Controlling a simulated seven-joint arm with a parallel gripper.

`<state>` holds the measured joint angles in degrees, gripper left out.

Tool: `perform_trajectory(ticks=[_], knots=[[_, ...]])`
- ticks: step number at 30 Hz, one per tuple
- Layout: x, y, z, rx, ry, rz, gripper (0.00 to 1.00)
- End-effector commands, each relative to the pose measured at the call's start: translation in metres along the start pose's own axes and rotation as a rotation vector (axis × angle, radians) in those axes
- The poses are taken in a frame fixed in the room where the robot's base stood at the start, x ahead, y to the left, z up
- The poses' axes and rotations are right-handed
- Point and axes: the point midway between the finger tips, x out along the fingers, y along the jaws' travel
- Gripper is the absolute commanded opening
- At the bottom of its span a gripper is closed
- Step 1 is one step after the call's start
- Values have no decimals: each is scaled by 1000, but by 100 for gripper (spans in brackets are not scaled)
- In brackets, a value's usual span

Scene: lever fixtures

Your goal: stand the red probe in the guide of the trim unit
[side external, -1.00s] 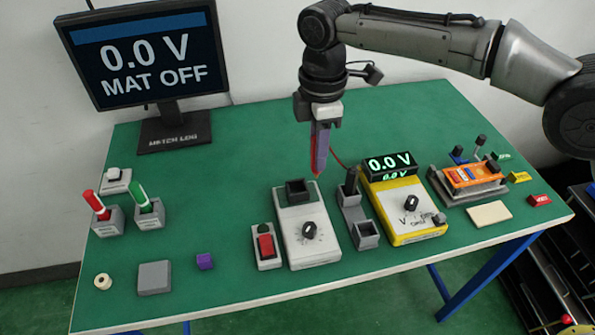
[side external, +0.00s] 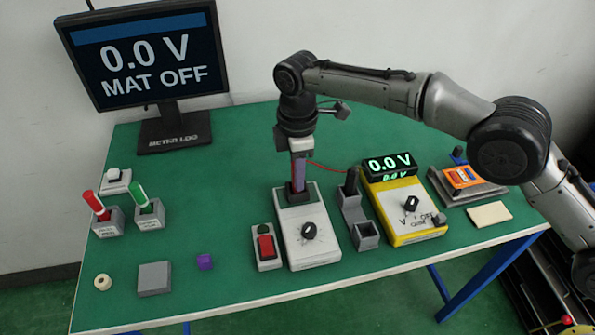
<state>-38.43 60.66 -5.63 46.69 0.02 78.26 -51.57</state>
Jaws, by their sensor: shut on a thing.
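The trim unit (side external: 313,248) is a white box with a black knob, standing in the middle of the green table. Its guide is a dark square socket (side external: 299,199) at the unit's back end. My gripper (side external: 299,162) is above the guide, pointing down, shut on the red probe (side external: 293,174). The probe is upright, and its lower end is at the guide's mouth and seems to be inside it. The fingers hide much of the probe, and the guide's wall hides its tip. A thin red lead runs right from the probe.
A yellow meter (side external: 405,235) reading 0.0 V and a grey holder (side external: 357,221) stand right of the unit. A red-button box (side external: 266,247) is close on its left. Red and green handles (side external: 122,206) stand at far left. The monitor (side external: 150,55) reads MAT OFF. The back middle is clear.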

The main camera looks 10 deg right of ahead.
Motion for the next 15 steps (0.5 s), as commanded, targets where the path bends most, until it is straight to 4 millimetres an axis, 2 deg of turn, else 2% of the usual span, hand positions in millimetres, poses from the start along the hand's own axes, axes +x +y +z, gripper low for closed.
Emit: perform_trajectory(ticks=[6,7,9,12,15], knots=[[3,0,0,0,0,0,0],[3,0,0,0,0,0,28],[3,0,0,0,0,1,41],[3,0,0,0,0,0,56],[3,0,0,0,0,0,56]])
